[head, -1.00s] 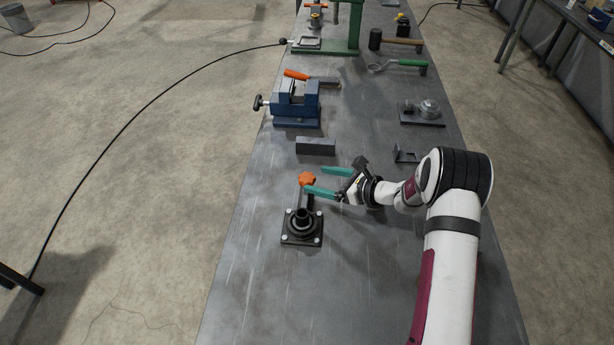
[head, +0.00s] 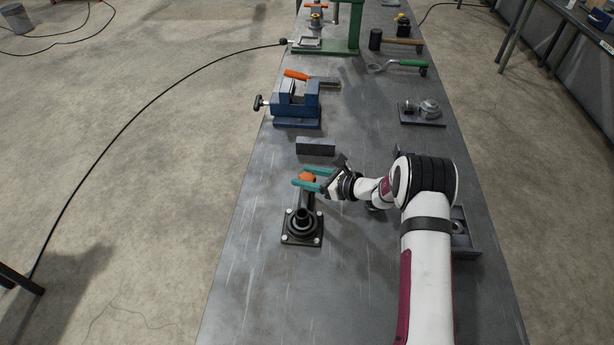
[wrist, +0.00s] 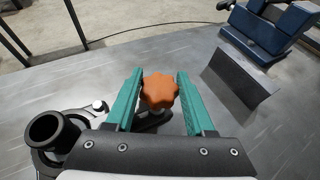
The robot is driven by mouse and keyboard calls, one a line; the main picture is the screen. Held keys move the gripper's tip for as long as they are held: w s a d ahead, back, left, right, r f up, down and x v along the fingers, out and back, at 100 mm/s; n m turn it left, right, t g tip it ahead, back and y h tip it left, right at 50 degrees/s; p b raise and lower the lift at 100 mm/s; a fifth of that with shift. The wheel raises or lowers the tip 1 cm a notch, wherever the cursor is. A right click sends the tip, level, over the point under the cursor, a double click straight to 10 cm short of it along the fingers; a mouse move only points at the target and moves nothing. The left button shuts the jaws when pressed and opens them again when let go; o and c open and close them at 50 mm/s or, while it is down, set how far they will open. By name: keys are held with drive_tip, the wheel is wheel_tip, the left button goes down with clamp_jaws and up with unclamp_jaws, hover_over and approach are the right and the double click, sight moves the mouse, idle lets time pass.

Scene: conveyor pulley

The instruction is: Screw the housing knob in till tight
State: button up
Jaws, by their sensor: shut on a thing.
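The orange lobed housing knob (head: 308,177) stands at the back of the dark pulley housing (head: 302,226), which has a square base with bolts at its corners. In the wrist view the knob (wrist: 160,92) sits between the two teal fingers of my gripper (wrist: 159,76). My gripper (head: 300,176) reaches in from the right and is shut on the knob, one finger on each side. Part of the housing, with its round black post (wrist: 46,132), shows at the lower left of the wrist view. The knob's thread is hidden.
A dark grey block (head: 316,146) lies just behind the knob, with a blue vise (head: 297,106) beyond it. A metal tray (head: 466,238) is partly hidden behind my arm at the right. The bench left and front of the housing is clear.

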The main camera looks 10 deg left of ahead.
clamp_jaws()
drive_tip(key=shift+m, duration=0.4)
drive_tip(key=m+t+h, duration=0.2)
drive_tip(key=t, duration=0.1)
drive_tip(key=shift+s+m+h, duration=0.1)
drive_tip(key=shift+m+h, duration=0.2)
drive_tip(key=shift+m, duration=0.1)
drive_tip(key=shift+m+t+h, duration=1.4)
drive_tip(key=shift+m+h, duration=0.4)
drive_tip(key=shift+m, duration=0.1)
drive_tip(key=o, duration=1.1)
unclamp_jaws()
drive_tip(key=shift+o, duration=0.2)
